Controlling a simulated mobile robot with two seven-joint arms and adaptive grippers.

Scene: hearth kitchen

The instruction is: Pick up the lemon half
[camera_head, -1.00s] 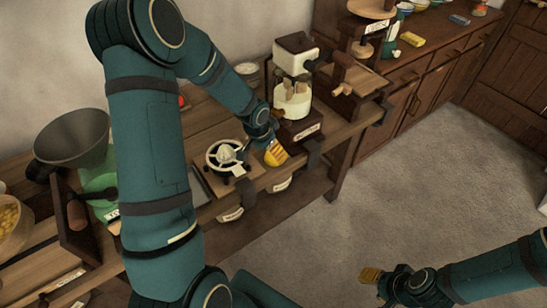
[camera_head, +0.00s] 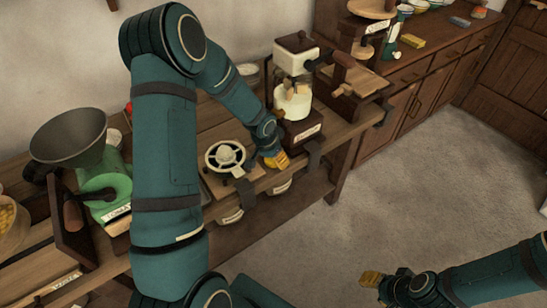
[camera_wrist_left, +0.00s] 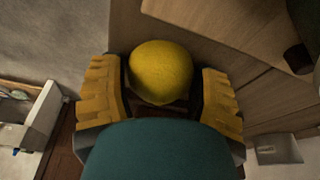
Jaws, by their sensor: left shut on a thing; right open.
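The lemon half (camera_wrist_left: 161,72) is a round yellow thing in the left wrist view. It sits between the two yellow-orange fingers of my left gripper (camera_wrist_left: 161,95), which is shut on it. In the head view my left gripper (camera_head: 277,160) is at the front edge of the wooden counter, just right of the juicer. There the lemon half cannot be clearly told apart from the yellow fingers. My right gripper (camera_head: 372,279) is open and empty, low over the grey floor at the right.
The round white-topped juicer (camera_head: 226,156) stands left of my left gripper. The wooden counter (camera_head: 345,130) ends at the right; open floor lies beyond.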

